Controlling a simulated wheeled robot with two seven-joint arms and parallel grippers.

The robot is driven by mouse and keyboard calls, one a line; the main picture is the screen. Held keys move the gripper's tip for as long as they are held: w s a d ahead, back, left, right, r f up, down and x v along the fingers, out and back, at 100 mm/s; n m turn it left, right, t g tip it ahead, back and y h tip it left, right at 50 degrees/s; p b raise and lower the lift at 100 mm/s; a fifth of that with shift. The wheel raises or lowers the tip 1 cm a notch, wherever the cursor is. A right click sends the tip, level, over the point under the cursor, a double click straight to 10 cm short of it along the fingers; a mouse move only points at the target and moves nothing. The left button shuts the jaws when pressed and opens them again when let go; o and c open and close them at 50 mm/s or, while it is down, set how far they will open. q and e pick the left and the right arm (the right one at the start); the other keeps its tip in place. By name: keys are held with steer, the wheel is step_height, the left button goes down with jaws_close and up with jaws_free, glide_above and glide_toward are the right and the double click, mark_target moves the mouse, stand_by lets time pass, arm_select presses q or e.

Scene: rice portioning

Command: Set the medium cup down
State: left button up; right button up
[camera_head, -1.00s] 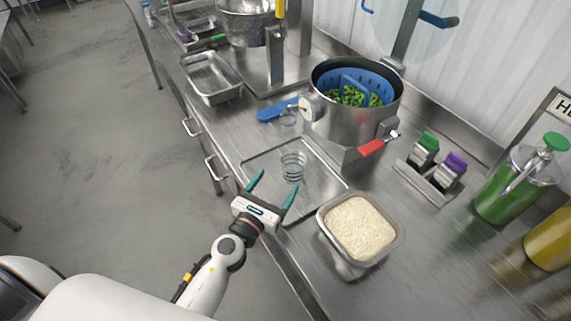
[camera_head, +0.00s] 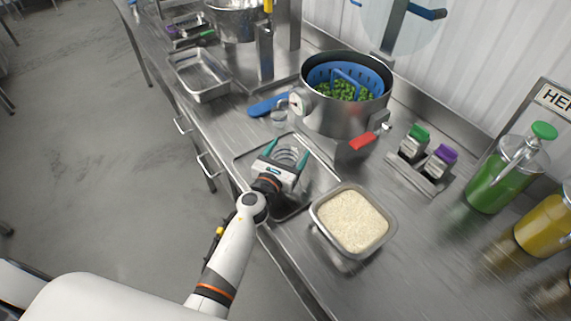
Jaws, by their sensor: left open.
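A clear cup (camera_head: 290,153) stands upright on the dark tray (camera_head: 321,184) on the steel counter. My left gripper (camera_head: 287,150) is open, with its teal fingers on either side of the cup. Whether the fingers touch the cup cannot be told. A smaller clear cup (camera_head: 279,119) stands behind it, near the pot. My right gripper is not in view.
A square container of rice (camera_head: 352,221) sits to the right of the tray. A steel pot (camera_head: 340,117) with a blue basket of green peas and a red handle (camera_head: 363,141) stands behind. An empty steel pan (camera_head: 199,76) is at the back left.

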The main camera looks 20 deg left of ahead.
arm_select(q)
steer(key=shift+s, duration=0.1)
steer(key=shift+c, duration=0.3)
steer(key=c, duration=1.1)
